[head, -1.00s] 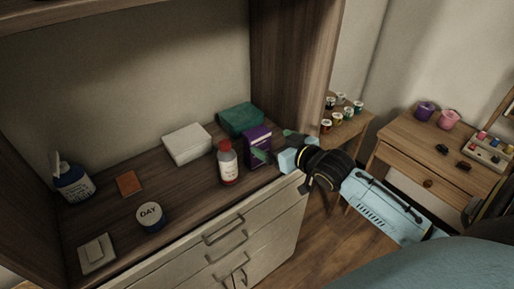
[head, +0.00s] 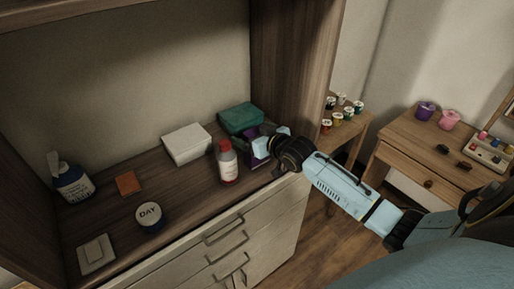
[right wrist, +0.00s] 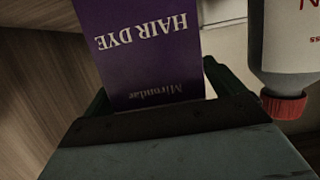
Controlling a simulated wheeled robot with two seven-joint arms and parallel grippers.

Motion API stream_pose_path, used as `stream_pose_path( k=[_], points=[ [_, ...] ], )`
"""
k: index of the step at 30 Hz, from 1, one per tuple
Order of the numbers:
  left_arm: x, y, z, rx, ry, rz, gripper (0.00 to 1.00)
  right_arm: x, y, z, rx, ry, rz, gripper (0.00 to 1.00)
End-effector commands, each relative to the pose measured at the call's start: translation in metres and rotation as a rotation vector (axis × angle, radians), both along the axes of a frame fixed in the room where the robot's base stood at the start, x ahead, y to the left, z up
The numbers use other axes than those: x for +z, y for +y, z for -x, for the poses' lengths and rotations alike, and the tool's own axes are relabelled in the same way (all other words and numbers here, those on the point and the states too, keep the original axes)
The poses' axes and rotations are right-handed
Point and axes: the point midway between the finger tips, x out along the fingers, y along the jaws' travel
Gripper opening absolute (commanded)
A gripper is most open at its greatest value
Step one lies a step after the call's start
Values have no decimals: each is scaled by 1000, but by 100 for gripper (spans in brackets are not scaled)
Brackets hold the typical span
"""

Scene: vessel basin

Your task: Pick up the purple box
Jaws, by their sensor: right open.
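The purple box (head: 248,157) stands on the wooden dresser top, mostly hidden behind my right gripper in the head view. In the right wrist view the purple box (right wrist: 140,50) shows upside down, with "HAIR DYE" lettering on its face. My right gripper (head: 261,147) is at the box. In the right wrist view its open fingers (right wrist: 155,90) lie on either side of the box's near part; whether they touch it I cannot tell. My left gripper is not in view.
A white bottle with a red cap (head: 227,162) stands close left of the purple box and also shows in the right wrist view (right wrist: 290,50). A teal box (head: 240,118) lies behind, a white box (head: 187,144) to the left. The cabinet side wall (head: 290,70) rises at right.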

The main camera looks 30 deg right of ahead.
Motion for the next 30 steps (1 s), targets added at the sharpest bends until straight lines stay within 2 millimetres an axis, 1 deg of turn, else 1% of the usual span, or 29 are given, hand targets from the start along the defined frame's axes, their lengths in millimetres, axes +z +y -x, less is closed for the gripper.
stream_pose_path(
  k=[6, 18, 26, 29, 30],
  points=[
    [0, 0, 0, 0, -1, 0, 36, 0, 0, 0, 0, 0, 0, 94],
    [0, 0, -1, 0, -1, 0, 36, 0, 0, 0, 0, 0, 1, 42],
    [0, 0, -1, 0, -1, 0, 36, 3, 0, 0, 0, -2, 1, 41],
    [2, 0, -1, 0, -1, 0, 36, 14, -1, -1, 1, -5, 2, 41],
    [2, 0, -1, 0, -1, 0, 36, 21, -1, -1, 1, -5, 2, 41]
  ],
)
